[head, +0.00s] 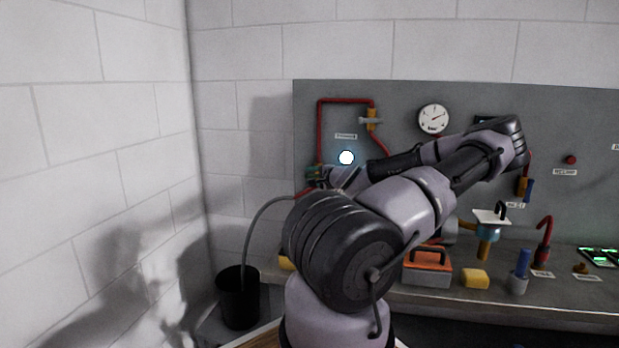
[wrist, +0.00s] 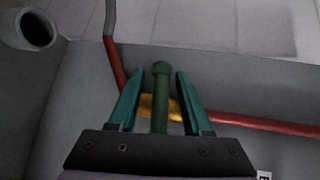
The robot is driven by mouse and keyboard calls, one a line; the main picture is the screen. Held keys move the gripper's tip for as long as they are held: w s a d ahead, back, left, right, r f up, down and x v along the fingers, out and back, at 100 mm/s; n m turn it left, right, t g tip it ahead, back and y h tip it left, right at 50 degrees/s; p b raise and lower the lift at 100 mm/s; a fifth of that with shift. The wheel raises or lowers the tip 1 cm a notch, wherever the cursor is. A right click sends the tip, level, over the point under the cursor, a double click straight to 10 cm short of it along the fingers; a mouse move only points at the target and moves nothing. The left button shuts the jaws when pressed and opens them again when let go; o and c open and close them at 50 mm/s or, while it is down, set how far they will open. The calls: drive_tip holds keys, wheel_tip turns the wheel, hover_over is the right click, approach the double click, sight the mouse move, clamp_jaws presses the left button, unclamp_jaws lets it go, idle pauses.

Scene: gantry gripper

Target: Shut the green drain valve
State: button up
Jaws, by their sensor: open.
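The drain valve has a green handle (wrist: 160,100), a straight bar with a rounded end, in front of a yellow valve body (wrist: 147,106) on a red pipe (wrist: 262,123). In the wrist view, my gripper (wrist: 159,73) is open, with one teal finger on each side of the handle. Small gaps show between the handle and both fingers. The handle points away from the palm, roughly parallel to the fingers and across the pipe. In the head view, my gripper (head: 315,174) is at the panel's lower left, where my arm hides most of the valve.
A grey hose (head: 247,232) runs from the pipe to a black bucket (head: 238,305) at lower left. A grey panel (head: 560,115) carries a gauge (head: 433,119) and an upper valve (head: 371,120). The bench (head: 400,293) holds a toolbox (head: 427,268) and a yellow block (head: 475,279).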

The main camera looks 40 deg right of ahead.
drive_tip(key=shift+w+f, duration=0.1)
drive_tip(key=shift+w, duration=0.3)
clamp_jaws()
drive_tip(key=shift+t, duration=0.3)
drive_tip(key=shift+m+t, duration=0.3)
drive_tip(key=shift+m, duration=0.1)
unclamp_jaws()
